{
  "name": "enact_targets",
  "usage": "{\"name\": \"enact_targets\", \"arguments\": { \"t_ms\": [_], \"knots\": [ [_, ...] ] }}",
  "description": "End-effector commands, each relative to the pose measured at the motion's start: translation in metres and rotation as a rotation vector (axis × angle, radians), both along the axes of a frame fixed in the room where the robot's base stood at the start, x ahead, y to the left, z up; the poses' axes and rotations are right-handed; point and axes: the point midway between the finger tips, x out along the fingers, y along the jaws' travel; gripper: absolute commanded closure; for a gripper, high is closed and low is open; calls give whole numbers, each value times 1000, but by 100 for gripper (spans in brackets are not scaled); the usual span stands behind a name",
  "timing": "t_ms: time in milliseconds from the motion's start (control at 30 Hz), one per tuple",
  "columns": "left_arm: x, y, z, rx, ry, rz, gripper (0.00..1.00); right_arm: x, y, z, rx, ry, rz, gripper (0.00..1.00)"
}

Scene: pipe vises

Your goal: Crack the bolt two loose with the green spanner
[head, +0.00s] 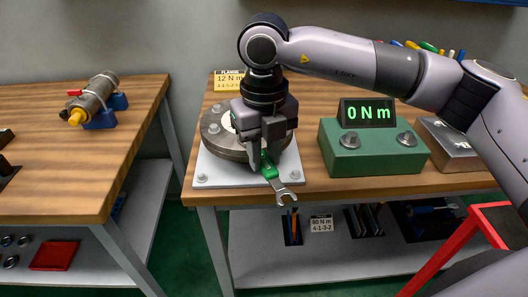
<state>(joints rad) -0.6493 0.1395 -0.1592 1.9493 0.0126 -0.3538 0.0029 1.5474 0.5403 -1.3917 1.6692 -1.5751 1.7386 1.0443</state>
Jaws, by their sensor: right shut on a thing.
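My right gripper (264,150) points down over the round grey flange (212,133) on its white plate (207,172). It is shut on the green spanner (269,168). The spanner's open steel jaw (284,195) sticks out past the plate's front edge, toward the camera. The spanner's other end is hidden by the gripper. One flange bolt (214,128) shows at the left of the flange; the other bolts are mostly hidden behind the gripper, and I cannot tell which is bolt two. My left gripper is not in view.
A green tester box (374,158) stands right of the flange, its display (367,112) reading 0 N m. A yellow flange sign (229,80) stands behind. A left bench (60,150) holds a clamped pipe (97,94). A gap separates the benches.

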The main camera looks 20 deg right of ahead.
Motion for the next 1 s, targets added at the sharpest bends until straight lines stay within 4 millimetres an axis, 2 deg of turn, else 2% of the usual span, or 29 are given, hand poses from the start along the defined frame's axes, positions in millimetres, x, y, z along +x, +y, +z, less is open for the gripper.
{"name": "enact_targets", "arguments": {
  "t_ms": [200,1000],
  "knots": [
    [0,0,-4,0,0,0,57,1,-8,0,1,-1,87,100],
    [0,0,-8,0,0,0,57,3,-17,0,0,-1,197,100]
  ]
}}
